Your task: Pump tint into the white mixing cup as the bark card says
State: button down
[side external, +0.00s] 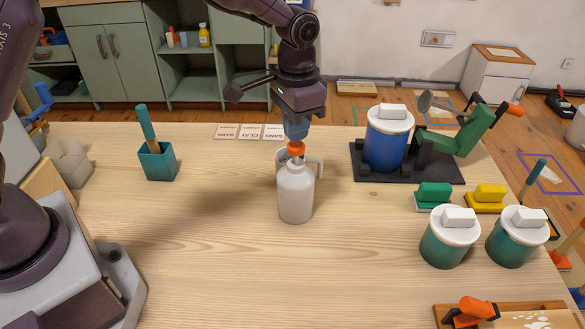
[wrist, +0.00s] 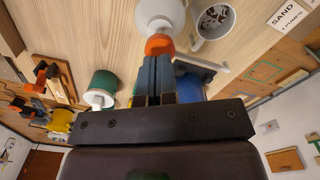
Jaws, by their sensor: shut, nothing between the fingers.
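A pale grey-white pump bottle (side external: 295,196) with an orange pump head (side external: 296,148) stands upright mid-table. My gripper (side external: 296,134) is shut and empty, fingers pointing down at the pump head; they appear to touch its top. In the wrist view the shut fingers (wrist: 158,78) meet the orange head (wrist: 159,45). The white mixing cup (side external: 318,168) stands just behind the bottle, mostly hidden by it. In the wrist view the cup (wrist: 229,27) shows dark reddish patches inside. The bark card (side external: 227,132) lies left of the clay card (side external: 250,132) and sand card (side external: 274,133); the bark card's pump count is too small to read.
A blue pot (side external: 387,145) and green-armed device (side external: 465,137) stand on a black base at back right. Green and yellow brushes (side external: 486,197) and two teal lidded pots (side external: 447,245) are at right. A teal holder (side external: 158,163) stands left. The front-middle table is clear.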

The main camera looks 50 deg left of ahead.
aim_at(296, 144)
jog(key=shift+f, duration=1.55)
jog(key=shift+r, duration=2.05)
jog(key=shift+f, duration=0.1)
jog(key=shift+f, duration=1.9)
jog(key=shift+r, duration=2)
